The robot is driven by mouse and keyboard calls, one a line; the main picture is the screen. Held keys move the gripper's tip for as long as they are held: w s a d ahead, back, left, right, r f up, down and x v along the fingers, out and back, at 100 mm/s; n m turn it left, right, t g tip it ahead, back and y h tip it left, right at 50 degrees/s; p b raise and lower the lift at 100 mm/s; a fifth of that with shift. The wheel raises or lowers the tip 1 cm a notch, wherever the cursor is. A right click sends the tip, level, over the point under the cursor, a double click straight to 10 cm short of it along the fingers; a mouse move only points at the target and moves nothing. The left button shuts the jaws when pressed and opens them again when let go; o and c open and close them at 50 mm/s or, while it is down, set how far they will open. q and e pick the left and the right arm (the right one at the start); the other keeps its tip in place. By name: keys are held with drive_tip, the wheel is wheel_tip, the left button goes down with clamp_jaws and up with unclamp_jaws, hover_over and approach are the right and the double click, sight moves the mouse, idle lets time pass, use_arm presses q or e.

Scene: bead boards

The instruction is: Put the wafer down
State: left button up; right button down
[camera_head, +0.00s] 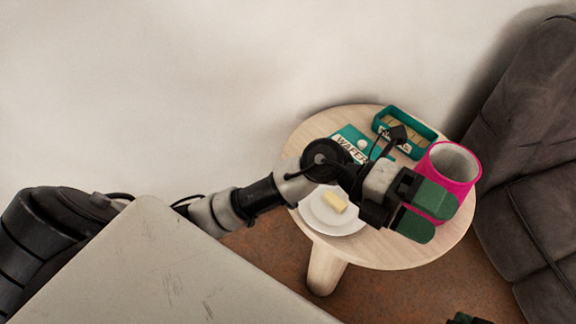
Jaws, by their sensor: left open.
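A small pale yellow block (336,201), which looks like the wafer, lies on a white plate (318,213) at the left front of the round table. My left gripper (425,211) is above the table, to the right of the plate. Its green fingers are open and apart, with nothing seen between them. It covers part of the pink cup and the middle of the table. A teal flat thing with WAFER lettering (346,142) lies behind the plate. Only a dark and green tip of my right gripper (466,318) shows at the bottom edge.
A teal tray (429,136) with tan contents stands at the back of the light wood table (300,146). An open pink cup (463,186) stands at the right. A dark sofa (530,130) is close to the table's right side.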

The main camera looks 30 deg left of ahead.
use_arm(q)
drive_tip(key=w+a+r+n+t+y, duration=0.1)
drive_tip(key=w+a+r+n+t, duration=0.3)
drive_tip(key=n+t, duration=0.6)
drive_tip(key=w+a+r+n+t+y, duration=0.15)
drive_tip(key=a+n+t, duration=0.35)
drive_tip(key=n+t, duration=0.5)
drive_tip(key=w+a+f+n+t+y, duration=0.2)
drive_tip(key=a+f+n+y, duration=0.6)
drive_tip(key=n+y, duration=0.4)
drive_tip(key=s+a+f+n+g+y, duration=0.1)
drive_tip(key=s+a+f+n+g, duration=0.1)
drive_tip(key=s+f+g, duration=0.3)
drive_tip(key=s+a+f+n+g+y, duration=0.1)
drive_tip(key=s+a+f+n+g, duration=0.1)
drive_tip(key=s+f+g, duration=0.4)
wheel_tip(320, 180, down, 5)
drive_tip(key=shift+s+f+n, duration=0.1)
drive_tip(key=shift+s+n, duration=0.1)
drive_tip(key=shift+n, duration=0.2)
